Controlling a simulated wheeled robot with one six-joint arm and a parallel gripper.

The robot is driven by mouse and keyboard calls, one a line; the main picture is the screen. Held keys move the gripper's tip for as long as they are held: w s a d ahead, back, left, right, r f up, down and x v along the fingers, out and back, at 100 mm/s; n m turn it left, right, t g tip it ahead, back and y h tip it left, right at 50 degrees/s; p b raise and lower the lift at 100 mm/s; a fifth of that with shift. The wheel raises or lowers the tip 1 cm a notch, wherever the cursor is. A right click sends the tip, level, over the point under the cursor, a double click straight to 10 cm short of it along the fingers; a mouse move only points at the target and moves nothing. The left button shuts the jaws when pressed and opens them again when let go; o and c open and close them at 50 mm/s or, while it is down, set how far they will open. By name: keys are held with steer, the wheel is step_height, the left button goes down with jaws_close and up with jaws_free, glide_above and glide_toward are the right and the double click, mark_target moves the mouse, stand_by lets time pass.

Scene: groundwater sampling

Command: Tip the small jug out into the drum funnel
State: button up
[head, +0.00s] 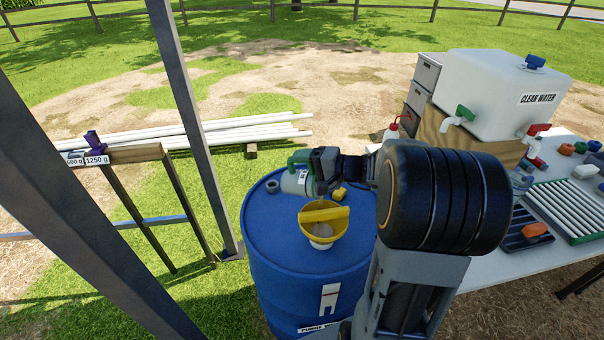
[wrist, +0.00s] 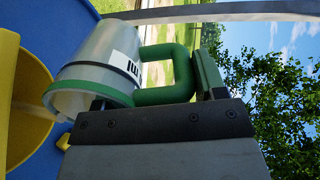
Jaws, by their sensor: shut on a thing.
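The small jug (head: 296,183) is pale grey with a green rim and green handle. My gripper (head: 318,164) is shut on its handle, which also shows in the wrist view (wrist: 172,78).
A small dark ring (head: 272,186) and a yellow piece (head: 340,194) are on the drum top. A grey frame post (head: 190,120) stands left of the drum. A table (head: 490,270) at right holds the clean water tank (head: 480,85) and a slatted tray (head: 565,212).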

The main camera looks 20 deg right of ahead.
steer(key=shift+s+d+r+t+y+b, duration=0.4)
steer(key=shift+s+d+t+y+b, duration=0.25)
steer(key=shift+b, duration=1.2)
steer(key=shift+s+d+r+t+y+b, duration=0.35)
steer(key=shift+s+d+t+y+b, duration=0.25)
steer(key=shift+b, duration=1.2)
steer(key=shift+s+d+r+t+y+b, duration=0.45)
steer(key=shift+t+y+b, duration=0.35)
steer(key=shift+b, duration=0.4)
steer(key=shift+d, duration=0.1)
